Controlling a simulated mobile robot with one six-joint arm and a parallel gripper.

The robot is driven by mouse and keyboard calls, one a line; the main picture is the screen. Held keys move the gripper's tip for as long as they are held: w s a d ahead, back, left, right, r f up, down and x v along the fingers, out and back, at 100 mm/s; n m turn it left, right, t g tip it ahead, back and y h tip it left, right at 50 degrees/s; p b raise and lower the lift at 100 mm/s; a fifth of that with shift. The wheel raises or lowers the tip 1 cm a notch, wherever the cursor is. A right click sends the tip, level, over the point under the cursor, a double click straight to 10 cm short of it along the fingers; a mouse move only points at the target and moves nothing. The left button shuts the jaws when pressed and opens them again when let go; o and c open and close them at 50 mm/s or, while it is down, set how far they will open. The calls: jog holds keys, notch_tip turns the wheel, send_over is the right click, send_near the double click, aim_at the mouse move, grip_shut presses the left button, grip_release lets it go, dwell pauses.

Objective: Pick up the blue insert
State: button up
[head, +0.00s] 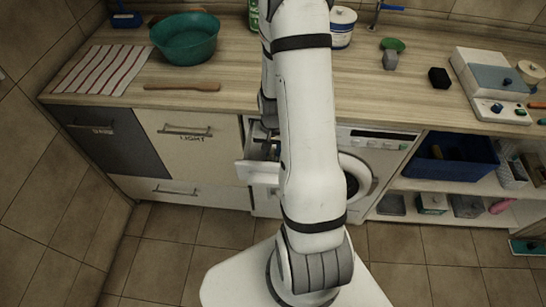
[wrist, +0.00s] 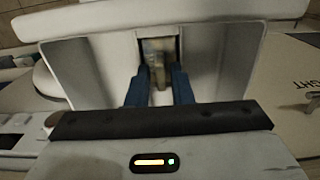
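The white drawer (head: 262,172) of the washing machine is pulled out; it also shows in the wrist view (wrist: 90,75), large and close. My gripper (head: 268,148) is over this drawer in the head view, mostly hidden by my arm. In the wrist view, two dark blue fingers of my gripper (wrist: 159,78) reach to a narrow opening in the drawer. They stand apart, with a dim, pale brownish piece between them. I see no clear grip on it. I cannot make out the blue insert apart from the blue fingers.
The washing machine (head: 357,178) stands under the wooden counter (head: 350,98). A green basin (head: 186,40), a striped cloth (head: 102,70) and a wooden utensil (head: 182,87) lie on the counter's left. A dark blue bin (head: 450,172) sits on the right shelf. The floor in front is clear.

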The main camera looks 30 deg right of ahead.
jog(key=shift+f, duration=0.65)
jog(key=shift+c, duration=0.2)
grip_shut()
jog(key=shift+r, duration=0.1)
